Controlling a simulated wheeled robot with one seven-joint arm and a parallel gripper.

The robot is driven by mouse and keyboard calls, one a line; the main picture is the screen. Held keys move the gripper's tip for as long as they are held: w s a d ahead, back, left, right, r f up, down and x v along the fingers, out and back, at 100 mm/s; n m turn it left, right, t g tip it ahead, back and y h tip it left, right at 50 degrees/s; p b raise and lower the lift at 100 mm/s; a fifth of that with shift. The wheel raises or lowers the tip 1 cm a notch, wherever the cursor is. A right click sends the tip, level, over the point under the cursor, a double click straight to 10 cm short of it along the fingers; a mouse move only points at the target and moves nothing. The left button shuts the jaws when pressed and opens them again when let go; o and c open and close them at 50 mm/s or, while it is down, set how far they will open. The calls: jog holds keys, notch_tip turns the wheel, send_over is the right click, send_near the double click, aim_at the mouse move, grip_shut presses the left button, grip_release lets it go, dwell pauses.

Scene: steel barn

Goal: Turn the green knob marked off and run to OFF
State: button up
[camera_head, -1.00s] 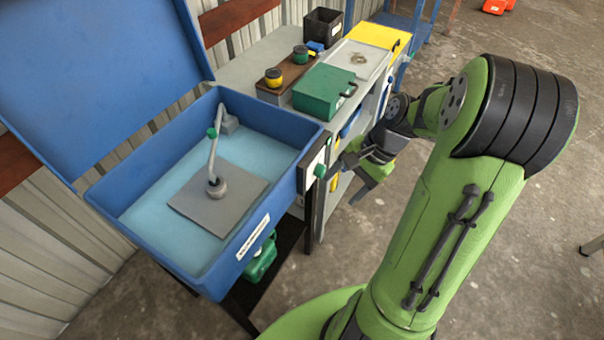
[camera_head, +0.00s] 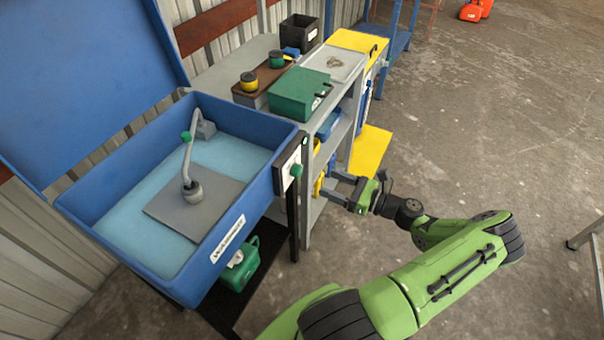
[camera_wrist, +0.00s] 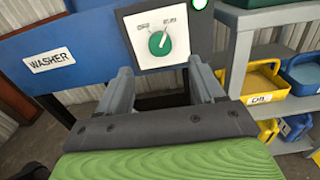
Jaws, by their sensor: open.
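The green knob (camera_wrist: 159,42) sits on a white plate (camera_wrist: 143,24) on the blue washer's front, with two small labels above it. The pale pointer line on the knob leans up and to the right, towards the right-hand label. In the head view the knob (camera_head: 296,171) sticks out from the washer's right end. My gripper (camera_wrist: 162,77) is open and empty, its two fingers pointing at the washer with the knob between and beyond them. In the head view my gripper (camera_head: 334,184) is apart from the knob, to its right and slightly lower.
The blue washer (camera_head: 85,203) has its lid raised. A grey shelf unit (camera_head: 309,205) with bins stands close beside my gripper. A green box (camera_head: 299,93) sits on its top. A green jerrycan (camera_head: 240,268) is below the washer. Open concrete floor lies right.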

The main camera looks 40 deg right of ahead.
aim_at(301, 171)
jog(key=b+x, duration=0.1)
jog(key=x, duration=0.8)
jog(key=shift+w+f, duration=0.1)
jog(key=shift+w, duration=0.15)
jog(key=shift+c, duration=0.3)
jog(key=c, duration=1)
